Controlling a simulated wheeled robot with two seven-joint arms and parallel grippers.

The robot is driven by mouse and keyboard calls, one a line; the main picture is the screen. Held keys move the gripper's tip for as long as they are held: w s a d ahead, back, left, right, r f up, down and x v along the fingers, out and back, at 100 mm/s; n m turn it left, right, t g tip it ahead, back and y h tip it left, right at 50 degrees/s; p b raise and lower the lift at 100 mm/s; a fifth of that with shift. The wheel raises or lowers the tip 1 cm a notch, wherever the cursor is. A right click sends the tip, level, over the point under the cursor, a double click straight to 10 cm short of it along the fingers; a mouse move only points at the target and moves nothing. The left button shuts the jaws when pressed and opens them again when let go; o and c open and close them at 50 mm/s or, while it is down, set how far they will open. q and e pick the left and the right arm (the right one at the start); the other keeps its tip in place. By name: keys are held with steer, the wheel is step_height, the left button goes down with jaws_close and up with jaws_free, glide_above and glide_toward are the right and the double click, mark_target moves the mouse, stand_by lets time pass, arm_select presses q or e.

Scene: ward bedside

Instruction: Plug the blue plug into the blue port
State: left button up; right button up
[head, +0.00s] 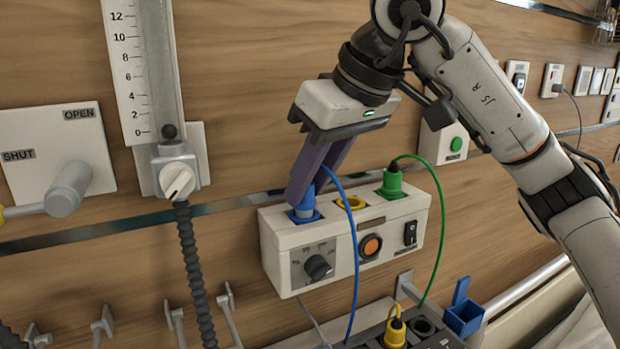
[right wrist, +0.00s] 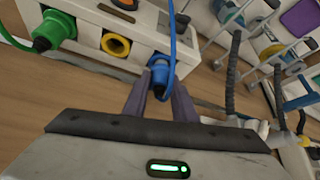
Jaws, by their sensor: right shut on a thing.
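My right gripper (head: 302,190) is shut on the blue plug (head: 308,203), with its purple fingers pointing down at the white socket box (head: 280,250). The blue plug stands in line with the blue port (head: 291,215) at the left end of the box top, its lower end at the port's mouth. How deep it sits cannot be told. In the right wrist view the fingers (right wrist: 160,85) flank the blue plug (right wrist: 158,74). A blue cable (head: 356,260) runs from it and hangs in front of the box. My left gripper is not in view.
A yellow port (head: 351,202) is empty beside the blue one. A green plug (head: 392,182) sits in the right end of the box, its green cable hanging down. A yellow plug (head: 395,332) stands in a dark unit below. A dark hose (head: 192,265) hangs at left.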

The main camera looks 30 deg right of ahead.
steer(key=shift+f, duration=0.5)
stand_by(1.6)
steer(key=o, duration=1.1)
steer(key=p+v, duration=0.1)
steer(key=v, duration=0.9)
steer(key=shift+r, duration=0.15)
